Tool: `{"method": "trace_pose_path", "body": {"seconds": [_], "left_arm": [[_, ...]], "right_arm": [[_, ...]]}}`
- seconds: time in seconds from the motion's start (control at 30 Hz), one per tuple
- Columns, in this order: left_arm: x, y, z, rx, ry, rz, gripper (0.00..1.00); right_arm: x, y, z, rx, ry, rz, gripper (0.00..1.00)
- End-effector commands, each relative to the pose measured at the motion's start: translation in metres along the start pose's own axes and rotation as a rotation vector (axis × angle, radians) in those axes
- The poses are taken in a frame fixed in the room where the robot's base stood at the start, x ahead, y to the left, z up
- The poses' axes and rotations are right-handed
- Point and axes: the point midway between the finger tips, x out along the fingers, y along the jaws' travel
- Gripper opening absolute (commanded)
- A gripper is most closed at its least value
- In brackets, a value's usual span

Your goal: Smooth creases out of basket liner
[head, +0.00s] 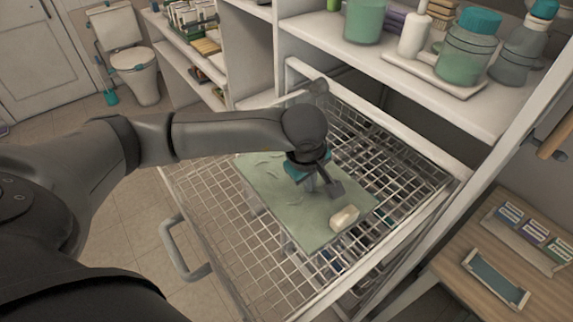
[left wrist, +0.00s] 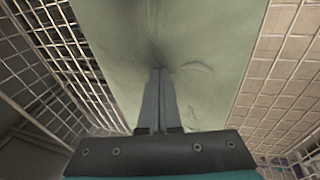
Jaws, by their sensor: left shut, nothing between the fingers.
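The green basket liner (head: 325,222) lies flat inside the pulled-out wire basket (head: 190,196). It shows a few curved creases near its far left part in the head view. My left gripper (head: 318,188) points down at the middle of the liner. In the left wrist view the liner (left wrist: 195,40) fills the middle, with a curved crease just right of the fingertips. My left gripper (left wrist: 158,72) is shut and empty there, its tips at or just above the liner; I cannot tell if they touch. A pale block (head: 344,218) lies on the liner's near right corner. My right gripper is not in view.
The basket sits in a white shelf unit, with bottles and a green jar (head: 468,45) on the shelf above. A wooden table (head: 450,276) with a small tray (head: 496,279) and several small boxes is at the right. Open floor lies to the left.

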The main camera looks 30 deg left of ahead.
Motion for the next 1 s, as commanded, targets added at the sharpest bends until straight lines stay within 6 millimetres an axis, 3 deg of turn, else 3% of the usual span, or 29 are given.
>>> {"method": "trace_pose_path", "body": {"seconds": [0.47,1.0], "left_arm": [[0.001,-0.001,0.000,0.000,0.000,-0.003,0.00],[0.004,-0.002,-0.018,0.000,0.002,-0.003,0.00]], "right_arm": [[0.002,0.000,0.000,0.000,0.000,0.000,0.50],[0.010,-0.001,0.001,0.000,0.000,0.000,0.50]]}}
